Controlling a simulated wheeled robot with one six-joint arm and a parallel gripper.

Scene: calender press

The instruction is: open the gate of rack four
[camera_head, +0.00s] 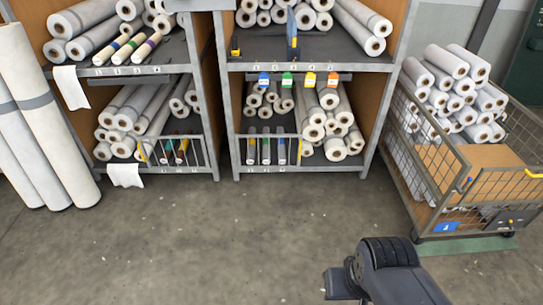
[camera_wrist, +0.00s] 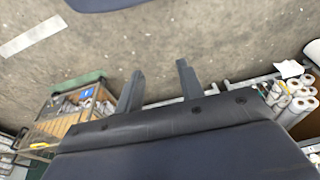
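Two low barred gates show in the head view, one on the lower left shelf (camera_head: 180,152) and one on the lower right shelf (camera_head: 273,151). Each stands upright across part of its shelf front, with coloured rolls behind it. Small number labels sit below the gates but are too small to read, so I cannot tell which is rack four. My gripper (camera_wrist: 158,82) shows in the wrist view with its two fingers apart and nothing between them. It is away from the shelves. In the head view my arm is at the lower right.
A wire cart (camera_head: 443,190) with white rolls, a cardboard box (camera_head: 490,158) and a blue label (camera_head: 446,227) stands at the right. Tall rolls (camera_head: 38,120) lean at the left. Coloured tags (camera_head: 287,80) hang above the lower right shelf. The floor (camera_head: 230,240) in front is clear.

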